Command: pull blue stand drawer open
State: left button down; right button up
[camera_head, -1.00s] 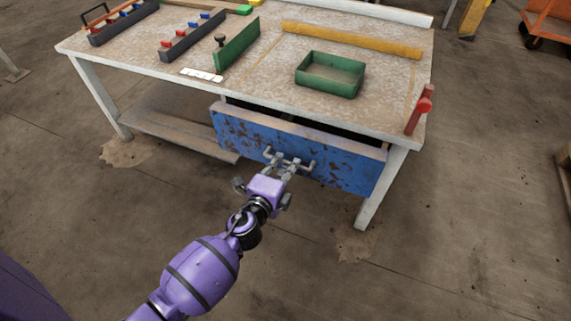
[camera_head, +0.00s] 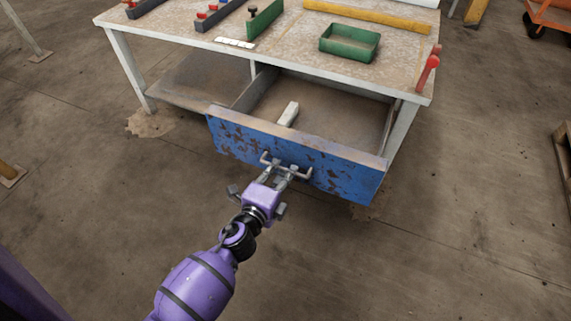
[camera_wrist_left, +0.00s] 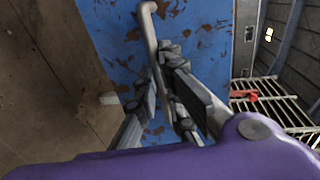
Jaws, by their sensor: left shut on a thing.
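The blue drawer (camera_head: 340,171) with chipped paint is pulled well out of the work table (camera_head: 290,52), and its inside shows. A pale block (camera_head: 289,114) lies in the drawer. My left gripper (camera_head: 276,176) is shut on the metal bar handle (camera_head: 300,173) at the middle of the drawer front. In the left wrist view the handle (camera_wrist_left: 149,30) runs up from between the fingers (camera_wrist_left: 175,95), against the blue front (camera_wrist_left: 110,40). The fingers partly hide the handle. My right gripper is not in view.
On the table top are a green tray (camera_head: 349,42), a yellow bar (camera_head: 365,29), a green plate (camera_head: 264,18) and dark racks with colored pieces (camera_head: 218,14). A red clamp (camera_head: 427,72) sits at the right edge. The floor before the drawer is clear.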

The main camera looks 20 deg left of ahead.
pick_arm(q)
jog(key=shift+s+a, duration=0.1)
jog(key=shift+s, duration=1.15)
jog(key=c, duration=1.9)
grip_release()
jog(key=shift+o, duration=0.2)
jog(key=s+r, duration=0.2)
jog(key=s, duration=0.9)
jog(key=shift+s+a+r, duration=0.15)
jog(key=shift+s, duration=0.25)
